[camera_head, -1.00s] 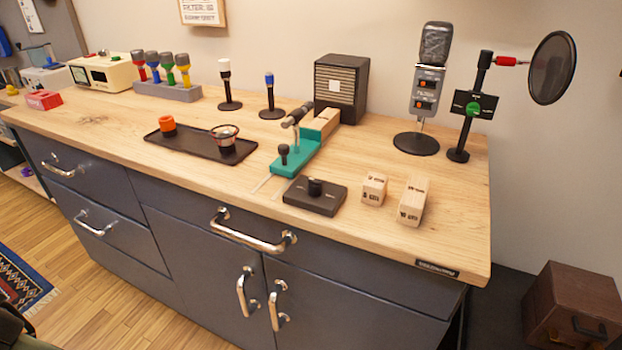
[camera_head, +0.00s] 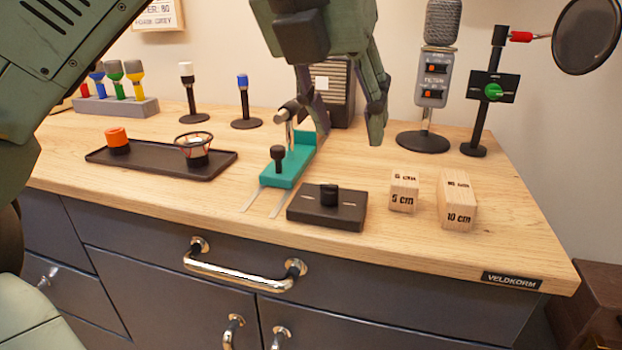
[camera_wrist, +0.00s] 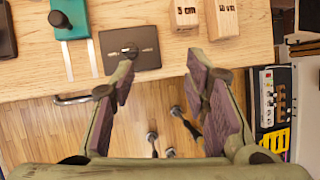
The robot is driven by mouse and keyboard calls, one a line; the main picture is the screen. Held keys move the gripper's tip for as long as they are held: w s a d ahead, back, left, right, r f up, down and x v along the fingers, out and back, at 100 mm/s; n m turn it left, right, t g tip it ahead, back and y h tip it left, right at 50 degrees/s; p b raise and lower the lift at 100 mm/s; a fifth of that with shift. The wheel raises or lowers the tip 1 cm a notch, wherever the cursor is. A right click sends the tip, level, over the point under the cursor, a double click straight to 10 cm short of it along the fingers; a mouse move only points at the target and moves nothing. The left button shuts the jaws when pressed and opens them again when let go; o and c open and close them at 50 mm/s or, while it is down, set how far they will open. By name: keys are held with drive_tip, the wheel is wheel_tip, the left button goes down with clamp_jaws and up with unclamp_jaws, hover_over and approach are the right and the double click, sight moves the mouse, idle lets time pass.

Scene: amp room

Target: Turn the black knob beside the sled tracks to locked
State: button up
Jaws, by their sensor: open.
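The black knob (camera_head: 329,194) stands on a dark base plate (camera_head: 306,212) near the counter's front edge. In the wrist view the knob (camera_wrist: 129,49) sits on its plate (camera_wrist: 147,60) beyond my fingers. The sled tracks (camera_head: 279,204) are two thin pale rails to the left of the plate, with the teal sled (camera_head: 296,162) at their far end. My gripper (camera_head: 346,125) is open and empty, above and behind the knob in the head view. It also shows in the wrist view (camera_wrist: 158,80), with its fingers spread wide and apart from the knob.
Two wooden blocks, 5 cm (camera_head: 403,191) and 10 cm (camera_head: 457,200), stand right of the plate. A black tray (camera_head: 120,165) lies to the left. A microphone stand (camera_head: 424,142) and a pop-filter stand (camera_head: 474,149) rise at the back right. Drawer handles jut out below the counter.

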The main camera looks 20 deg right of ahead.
sight(329, 184)
drive_tip(key=w+f, duration=0.1)
drive_tip(key=f, duration=0.2)
drive_tip(key=w+f+n+y+b, duration=0.1)
drive_tip(key=w+f, duration=0.1)
drive_tip(key=f, duration=0.2)
drive_tip(key=w+f+y, duration=0.1)
drive_tip(key=w+f, duration=0.1)
drive_tip(key=f, duration=0.1)
drive_tip(key=shift+d+f+t, duration=0.15)
drive_tip(key=shift+f+t, duration=0.15)
drive_tip(key=shift+f, duration=0.1)
clamp_jaws()
